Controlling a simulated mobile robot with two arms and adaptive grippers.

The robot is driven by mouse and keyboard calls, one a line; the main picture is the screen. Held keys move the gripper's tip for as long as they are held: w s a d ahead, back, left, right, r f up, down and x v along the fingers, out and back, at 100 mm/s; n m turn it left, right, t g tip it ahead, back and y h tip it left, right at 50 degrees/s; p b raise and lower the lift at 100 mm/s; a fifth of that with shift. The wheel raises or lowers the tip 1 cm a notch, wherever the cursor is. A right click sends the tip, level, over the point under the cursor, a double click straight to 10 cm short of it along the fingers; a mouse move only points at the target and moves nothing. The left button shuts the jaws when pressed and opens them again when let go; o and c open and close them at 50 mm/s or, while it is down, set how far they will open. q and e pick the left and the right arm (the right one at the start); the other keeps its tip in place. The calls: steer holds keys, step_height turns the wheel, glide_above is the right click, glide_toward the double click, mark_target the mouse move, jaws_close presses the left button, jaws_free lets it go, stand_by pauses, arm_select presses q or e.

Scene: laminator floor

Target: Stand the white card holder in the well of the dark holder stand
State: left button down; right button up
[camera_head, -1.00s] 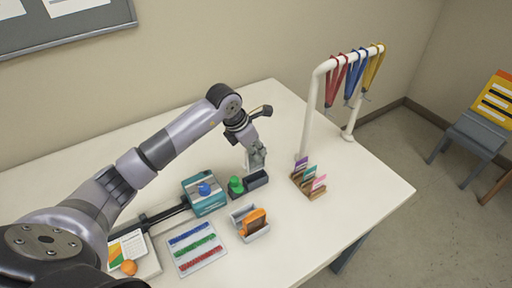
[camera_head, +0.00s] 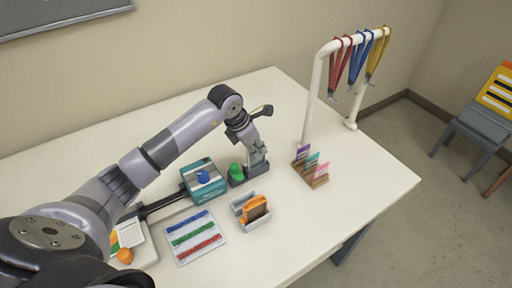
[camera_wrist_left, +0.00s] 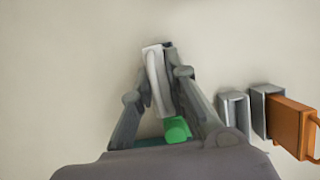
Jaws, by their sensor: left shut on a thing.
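My left gripper (camera_head: 257,157) is shut on the white card holder (camera_wrist_left: 156,78), which shows as a pale, slim, slightly tilted piece between the fingers in the left wrist view. In the head view the gripper is right over the dark holder stand (camera_head: 260,172), with the fingertips at its top. The fingers hide most of the card holder there, and I cannot tell how deep it sits in the well. In the wrist view the stand is mostly hidden behind the holder and fingers. My right gripper is not in view.
In front is a grey holder (camera_head: 264,222) with an orange item (camera_head: 253,207). A wooden card rack (camera_head: 318,182) stands to the right, below a white lanyard rail (camera_head: 314,100). A teal device (camera_head: 204,180) is at left.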

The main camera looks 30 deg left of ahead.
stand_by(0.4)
arm_select(q)
steer(key=c, duration=1.5)
jaws_free()
steer(key=shift+r, duration=0.1)
steer(key=shift+r+p, duration=2.4)
steer(key=shift+r, duration=1.5)
